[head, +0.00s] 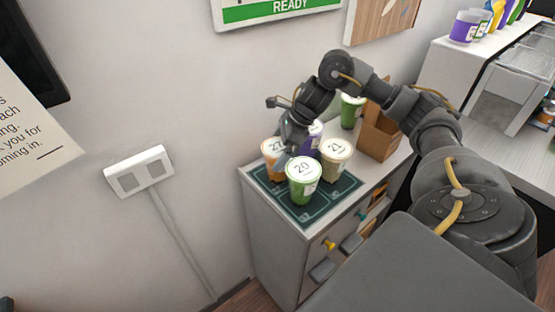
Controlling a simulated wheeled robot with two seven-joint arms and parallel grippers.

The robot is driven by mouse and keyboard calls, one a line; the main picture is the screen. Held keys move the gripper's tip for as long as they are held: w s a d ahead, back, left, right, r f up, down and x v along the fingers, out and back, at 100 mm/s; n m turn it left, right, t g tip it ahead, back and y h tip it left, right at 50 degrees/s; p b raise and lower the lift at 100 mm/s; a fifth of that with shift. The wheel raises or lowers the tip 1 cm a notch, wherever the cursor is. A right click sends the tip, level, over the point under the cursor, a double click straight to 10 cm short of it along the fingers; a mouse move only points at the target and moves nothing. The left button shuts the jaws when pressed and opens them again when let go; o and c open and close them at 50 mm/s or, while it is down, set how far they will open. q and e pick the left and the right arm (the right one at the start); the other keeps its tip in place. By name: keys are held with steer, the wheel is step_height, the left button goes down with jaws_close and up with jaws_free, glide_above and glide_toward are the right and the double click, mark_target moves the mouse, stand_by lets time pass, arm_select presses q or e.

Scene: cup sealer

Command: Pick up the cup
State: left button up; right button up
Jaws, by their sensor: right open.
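Several lidded cups stand upright on a dark green mat (337,194) on a small white cabinet. A green cup marked 20 (303,184) is in front. A pale cup marked 21 (335,160) is to its right. An orange cup marked 27 or similar (269,158) is at the left, partly hidden. A purple cup (316,133) is behind, partly covered by my gripper. My right gripper (288,150) is over the cups, pointing down between the orange and purple ones. It is open, its fingertips mostly hidden. I cannot tell whether it touches a cup. My left gripper is out of view.
A brown cardboard carrier (379,133) and another green cup (350,111) stand behind the mat. My right arm spans the cabinet's right side. A white counter with a machine (492,84) and more cups (465,27) is at the right. The wall is close behind.

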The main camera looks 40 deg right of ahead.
steer(key=shift+x, duration=0.9)
steer(key=c, duration=1.2)
steer(key=shift+r, duration=0.1)
steer(key=shift+w, duration=0.1)
steer(key=shift+r, duration=0.5)
step_height(320, 180, up, 9)
